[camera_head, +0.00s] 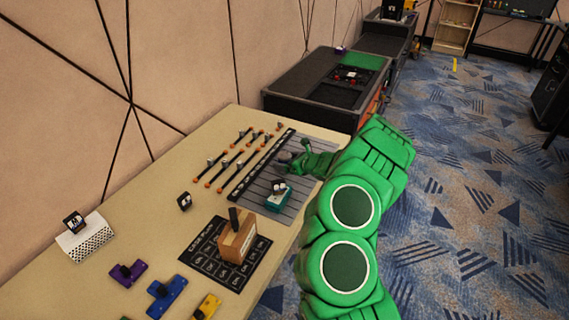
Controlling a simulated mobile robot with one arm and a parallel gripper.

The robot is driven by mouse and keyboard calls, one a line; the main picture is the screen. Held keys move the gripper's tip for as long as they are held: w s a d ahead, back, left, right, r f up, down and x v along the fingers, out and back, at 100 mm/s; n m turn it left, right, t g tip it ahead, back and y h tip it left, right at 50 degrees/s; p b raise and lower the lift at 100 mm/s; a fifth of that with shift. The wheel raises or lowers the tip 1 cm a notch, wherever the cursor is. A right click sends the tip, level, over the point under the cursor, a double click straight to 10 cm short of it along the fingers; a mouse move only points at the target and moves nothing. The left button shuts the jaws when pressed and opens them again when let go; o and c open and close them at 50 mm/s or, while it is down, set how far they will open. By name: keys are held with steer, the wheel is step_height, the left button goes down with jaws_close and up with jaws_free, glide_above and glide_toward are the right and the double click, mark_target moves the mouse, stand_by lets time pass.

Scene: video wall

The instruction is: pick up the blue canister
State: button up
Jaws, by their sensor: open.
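A small teal-blue block-like object (277,201) with white and dark parts on top stands on a grey striped mat (258,192) on the table. It is the nearest match to the blue canister that I see, but its shape is too small to be sure. My gripper (283,157), at the end of my green arm, is open over the mat's far part. It is beyond the teal-blue object in the picture and apart from it. The fingertips are small and partly blend with the mat, and I see nothing between them.
A brown box (237,238) with a black upright handle stands on a black grid mat (205,254). Purple (127,273), blue (166,295) and yellow (207,307) pieces lie at the near end. Orange-ended rods (222,172) lie along the wall side. A dark cabinet (322,88) stands beyond the table.

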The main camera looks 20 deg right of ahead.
mark_target(283, 153)
steer(key=shift+x, duration=1.55)
steer(key=shift+d+f, duration=0.1)
steer(key=shift+c, duration=0.4)
steer(key=c, duration=1)
steer(key=shift+c, duration=0.2)
steer(key=shift+r, duration=0.7)
step_height(283, 153, up, 2)
steer(key=shift+r, duration=0.1)
steer(key=s+a+r, duration=0.2)
steer(key=s+r, duration=0.7)
steer(key=s, duration=0.5)
steer(key=shift+r, duration=0.25)
